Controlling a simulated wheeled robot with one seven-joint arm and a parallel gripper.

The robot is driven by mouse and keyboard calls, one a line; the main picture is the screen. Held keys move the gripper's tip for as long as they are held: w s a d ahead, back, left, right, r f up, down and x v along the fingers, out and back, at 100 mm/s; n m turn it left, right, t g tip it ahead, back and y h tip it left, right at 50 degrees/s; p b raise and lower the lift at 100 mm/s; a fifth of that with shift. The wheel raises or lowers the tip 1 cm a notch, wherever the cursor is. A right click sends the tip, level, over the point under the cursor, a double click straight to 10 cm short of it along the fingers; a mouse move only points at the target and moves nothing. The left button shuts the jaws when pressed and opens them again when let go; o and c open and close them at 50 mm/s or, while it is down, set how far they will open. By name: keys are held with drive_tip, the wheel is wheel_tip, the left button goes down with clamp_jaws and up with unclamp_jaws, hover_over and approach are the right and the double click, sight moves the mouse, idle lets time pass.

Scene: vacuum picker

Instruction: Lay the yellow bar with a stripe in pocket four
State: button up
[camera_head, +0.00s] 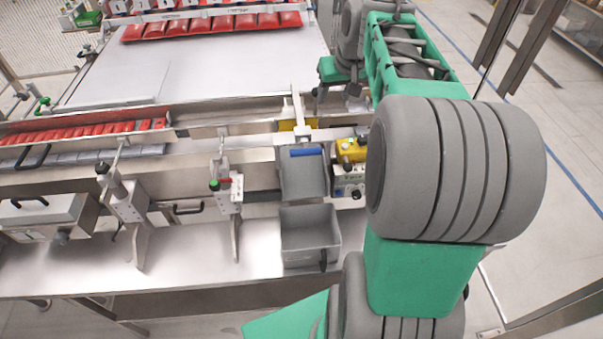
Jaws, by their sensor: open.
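A small yellow piece (288,125) shows behind the metal rail, partly hidden by a pale post. I cannot make out a stripe on it or tell whether it is the yellow bar. My arm reaches from the bottom right up to the top centre. My gripper (336,92) seems to be the small dark-tipped end below the green link, open and empty, above the right end of the rail. White number tags (190,3) line a row of red bars (212,25) at the back. The digits are too small to read, so I cannot pick out pocket four.
A blue bar (306,152) lies at the top of a grey bin (303,180). A second grey bin (310,235) stands in front. A yellow-and-black device (350,150) sits right of them. Metal brackets (125,195) line the front. The pale back surface (200,65) is clear.

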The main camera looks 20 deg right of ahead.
drive_tip(key=shift+n, duration=0.5)
drive_tip(key=s+a, duration=0.2)
drive_tip(key=a, duration=0.1)
drive_tip(key=s+a, duration=0.2)
drive_tip(key=a, duration=0.2)
drive_tip(key=s+a+f, duration=0.1)
drive_tip(key=s+a, duration=0.1)
drive_tip(key=a, duration=0.1)
drive_tip(key=shift+a, duration=0.25)
drive_tip(key=s+a+f, duration=0.3)
drive_tip(key=s+a, duration=0.1)
drive_tip(key=s, duration=0.2)
drive_tip(key=s+a+f+n+g, duration=0.1)
drive_tip(key=s+a+f, duration=0.2)
drive_tip(key=s, duration=0.3)
drive_tip(key=shift+a+y, duration=0.4)
drive_tip(key=shift+a, duration=0.3)
drive_tip(key=shift+s, duration=0.1)
